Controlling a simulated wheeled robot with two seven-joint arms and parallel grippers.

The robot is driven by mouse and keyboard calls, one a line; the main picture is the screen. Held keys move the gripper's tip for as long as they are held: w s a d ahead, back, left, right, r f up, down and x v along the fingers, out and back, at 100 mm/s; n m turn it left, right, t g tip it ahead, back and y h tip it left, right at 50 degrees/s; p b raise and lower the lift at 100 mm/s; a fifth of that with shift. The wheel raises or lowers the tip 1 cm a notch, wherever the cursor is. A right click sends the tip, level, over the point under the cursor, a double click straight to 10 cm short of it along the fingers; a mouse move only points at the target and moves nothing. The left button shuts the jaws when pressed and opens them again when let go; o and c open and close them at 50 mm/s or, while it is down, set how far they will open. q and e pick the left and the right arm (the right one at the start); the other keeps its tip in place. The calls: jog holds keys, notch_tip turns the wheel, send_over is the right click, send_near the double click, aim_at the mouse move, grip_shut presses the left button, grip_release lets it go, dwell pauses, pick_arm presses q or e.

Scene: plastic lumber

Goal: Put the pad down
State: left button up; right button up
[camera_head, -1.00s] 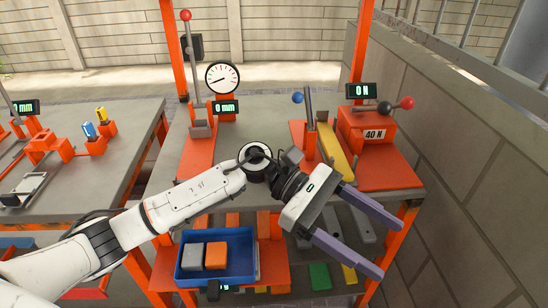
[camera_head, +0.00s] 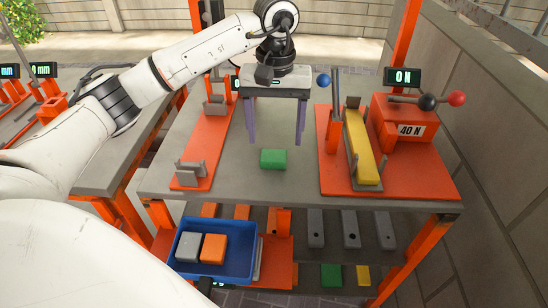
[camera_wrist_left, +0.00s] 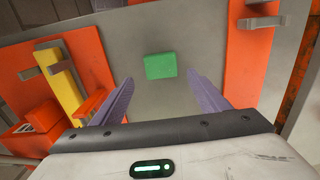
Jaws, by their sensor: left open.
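A green pad (camera_head: 273,159) lies flat on the grey tabletop (camera_head: 240,182), between the two orange fixtures. It also shows in the left wrist view (camera_wrist_left: 160,65), centred beyond the gap between my fingers. My left gripper (camera_head: 276,138) points down over the table behind the pad in the head view. In the left wrist view the left gripper (camera_wrist_left: 160,88) is open too. My right gripper is not in view.
An orange fixture (camera_head: 192,150) stands left of the pad. At right, another holds a yellow bar (camera_head: 362,150) beside a 40 N box (camera_head: 405,122). Below, a blue tray (camera_head: 216,272) holds a grey and an orange block. Another green block (camera_head: 331,275) lies low down.

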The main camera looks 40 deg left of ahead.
aim_at(274, 154)
pick_arm(q)
jog(key=f, duration=0.5)
jog(key=shift+s+f, duration=0.1)
jog(key=shift+s, duration=0.15)
jog(key=c, duration=1.2)
jog(key=shift+c, duration=0.2)
jog(key=shift+r, duration=0.2)
